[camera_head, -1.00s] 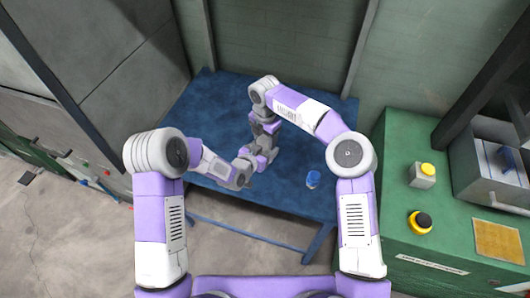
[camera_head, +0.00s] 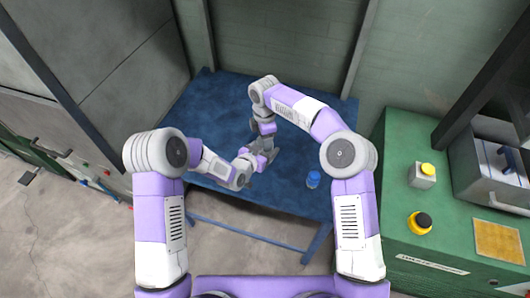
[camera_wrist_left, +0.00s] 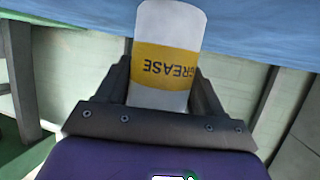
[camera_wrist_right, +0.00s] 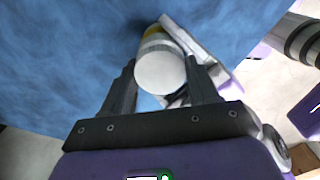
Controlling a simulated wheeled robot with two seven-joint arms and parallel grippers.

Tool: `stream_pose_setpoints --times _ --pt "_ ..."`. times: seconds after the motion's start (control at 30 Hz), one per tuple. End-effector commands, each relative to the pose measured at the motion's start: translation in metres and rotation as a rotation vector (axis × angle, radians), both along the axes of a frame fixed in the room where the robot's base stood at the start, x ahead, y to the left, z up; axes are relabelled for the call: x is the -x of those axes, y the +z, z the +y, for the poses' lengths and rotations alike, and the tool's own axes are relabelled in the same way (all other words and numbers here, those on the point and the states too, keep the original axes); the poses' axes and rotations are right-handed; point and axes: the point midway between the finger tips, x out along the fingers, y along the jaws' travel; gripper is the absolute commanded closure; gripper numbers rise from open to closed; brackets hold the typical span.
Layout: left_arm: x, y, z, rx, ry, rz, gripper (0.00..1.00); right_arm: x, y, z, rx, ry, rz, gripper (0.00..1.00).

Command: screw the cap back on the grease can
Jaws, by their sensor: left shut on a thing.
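A white grease can (camera_wrist_left: 170,25) with a yellow GREASE band stands out in the left wrist view. My left gripper (camera_wrist_left: 161,68) is shut on it, one finger on each side, and the lettering is upside down in that view. In the right wrist view the can's round white end (camera_wrist_right: 160,72) faces me, with its yellow band partly visible behind. My right gripper (camera_wrist_right: 161,68) is open, its fingers on either side of that end. Whether this white end is the cap or the can itself I cannot tell. In the head view the arms mostly hide the can.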

Motion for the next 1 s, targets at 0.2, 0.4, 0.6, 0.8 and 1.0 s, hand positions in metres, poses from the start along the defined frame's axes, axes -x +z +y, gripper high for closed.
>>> stream_pose_setpoints --times 0.2,0.4,0.6,0.8,1.0 --pt "0.000 0.000 -0.001 0.000 -0.001 0.000 1.00 0.000 0.000 0.000 0.000 0.002 0.000 0.18" --pt "0.000 0.000 0.000 0.000 -0.001 0.000 1.00 0.000 0.001 0.000 0.000 0.002 0.001 0.18" --pt "0.000 0.000 0.000 0.000 0.000 0.000 1.00 0.000 0.022 0.000 0.000 0.001 -0.002 0.18" --pt "0.000 0.000 0.000 0.000 0.000 0.000 1.00 0.000 0.044 0.000 0.001 0.002 0.000 0.18" --pt "0.000 0.000 0.000 0.001 0.000 -0.001 1.00 0.000 0.045 0.000 0.001 0.002 0.002 0.18"
